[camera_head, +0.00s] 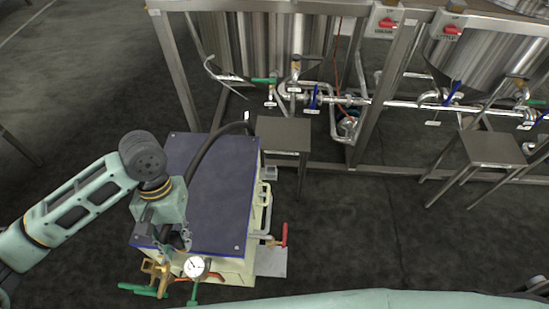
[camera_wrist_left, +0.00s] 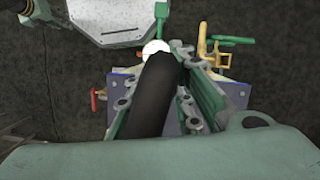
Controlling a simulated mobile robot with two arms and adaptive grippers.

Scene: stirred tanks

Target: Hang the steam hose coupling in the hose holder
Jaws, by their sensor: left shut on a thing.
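My left gripper (camera_head: 180,240) is over the near left part of a blue-topped cabinet. In the left wrist view its jaws (camera_wrist_left: 160,100) are closed around a thick black hose (camera_wrist_left: 153,95). I cannot make out a hose holder for certain. My right gripper is not in view.
The blue cabinet top (camera_head: 215,200) is otherwise clear. A pressure gauge (camera_head: 195,267), green-handled valves (camera_head: 145,290) and a red handle (camera_head: 284,235) stick out around the cabinet. Behind stand steel tanks (camera_head: 265,40), pipes and frame posts. A small grey table (camera_head: 283,133) stands beside the cabinet.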

